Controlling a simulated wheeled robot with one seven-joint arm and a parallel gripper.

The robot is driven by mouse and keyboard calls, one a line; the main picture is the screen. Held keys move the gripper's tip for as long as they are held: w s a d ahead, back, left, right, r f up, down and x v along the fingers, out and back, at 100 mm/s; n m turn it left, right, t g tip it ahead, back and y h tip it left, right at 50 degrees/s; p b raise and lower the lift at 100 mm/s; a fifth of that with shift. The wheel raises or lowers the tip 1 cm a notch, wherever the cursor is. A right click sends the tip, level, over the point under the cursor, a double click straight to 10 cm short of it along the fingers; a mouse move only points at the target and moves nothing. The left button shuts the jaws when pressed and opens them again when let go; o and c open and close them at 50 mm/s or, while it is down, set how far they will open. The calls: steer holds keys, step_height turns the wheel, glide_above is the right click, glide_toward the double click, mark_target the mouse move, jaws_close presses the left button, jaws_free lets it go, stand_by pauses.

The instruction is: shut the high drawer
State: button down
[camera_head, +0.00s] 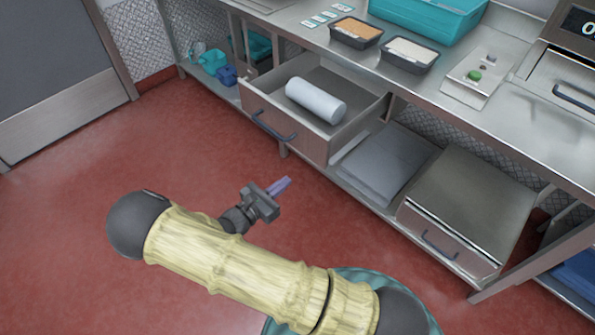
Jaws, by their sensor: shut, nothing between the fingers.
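The high drawer (284,124) hangs open under the steel counter, pulled out toward me. It has a steel front and a dark curved handle (274,126). A white-grey cylinder (316,101) lies on its side in the drawer. My gripper (284,185) is shut and empty. It is in front of the drawer, lower in the picture and apart from it, with its fingers pointing up and right.
The steel counter (310,32) carries two food trays, a teal bin (430,12) and a panel with a green button (474,76). A lower drawer unit (468,205) and folded grey sheets (384,162) sit on the shelf below. Red floor is clear at left.

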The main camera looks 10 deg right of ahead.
mark_target(321, 154)
steer(key=x, duration=1.2)
steer(key=shift+d, duration=0.2)
steer(key=shift+w+d, duration=0.25)
